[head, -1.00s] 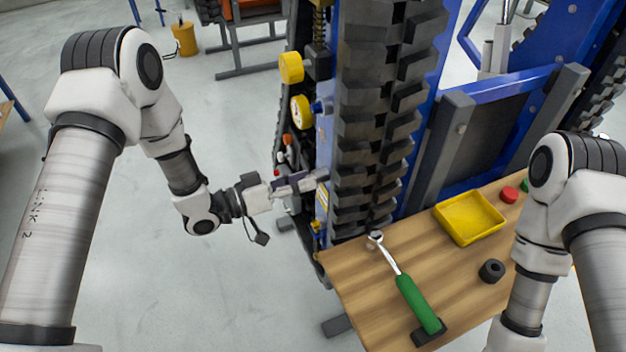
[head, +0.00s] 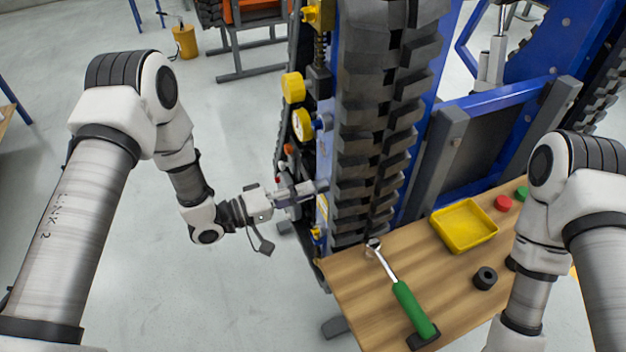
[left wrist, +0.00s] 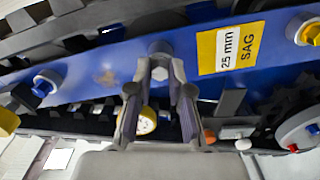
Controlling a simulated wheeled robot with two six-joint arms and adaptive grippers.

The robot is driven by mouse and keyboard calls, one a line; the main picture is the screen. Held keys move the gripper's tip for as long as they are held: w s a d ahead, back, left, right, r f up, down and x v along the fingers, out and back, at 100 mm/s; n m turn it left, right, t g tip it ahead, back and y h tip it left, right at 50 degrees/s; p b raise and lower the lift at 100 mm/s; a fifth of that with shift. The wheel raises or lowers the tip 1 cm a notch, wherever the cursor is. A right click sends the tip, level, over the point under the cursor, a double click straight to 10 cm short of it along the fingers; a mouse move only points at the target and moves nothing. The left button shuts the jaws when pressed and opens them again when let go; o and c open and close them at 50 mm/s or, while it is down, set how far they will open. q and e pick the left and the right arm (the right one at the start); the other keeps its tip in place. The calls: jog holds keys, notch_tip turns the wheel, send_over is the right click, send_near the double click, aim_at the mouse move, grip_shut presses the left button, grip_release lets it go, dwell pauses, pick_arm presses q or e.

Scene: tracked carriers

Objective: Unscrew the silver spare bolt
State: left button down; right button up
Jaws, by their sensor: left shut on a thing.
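In the head view my left gripper (head: 308,190) reaches in from the left to the carrier's side, beside the dark track (head: 375,130). The bolt cannot be made out there. My right arm shows at the right edge, but its gripper is out of view.
A wooden bench (head: 420,265) carries a green-handled ratchet (head: 411,305), a yellow tray (head: 464,240), a black ring (head: 485,278) and a red cap (head: 502,203).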

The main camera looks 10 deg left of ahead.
pick_arm(q)
jog(key=shift+n, duration=0.4)
jog(key=n+p, duration=0.2)
jog(key=n, duration=0.7)
jog(key=shift+n, duration=0.4)
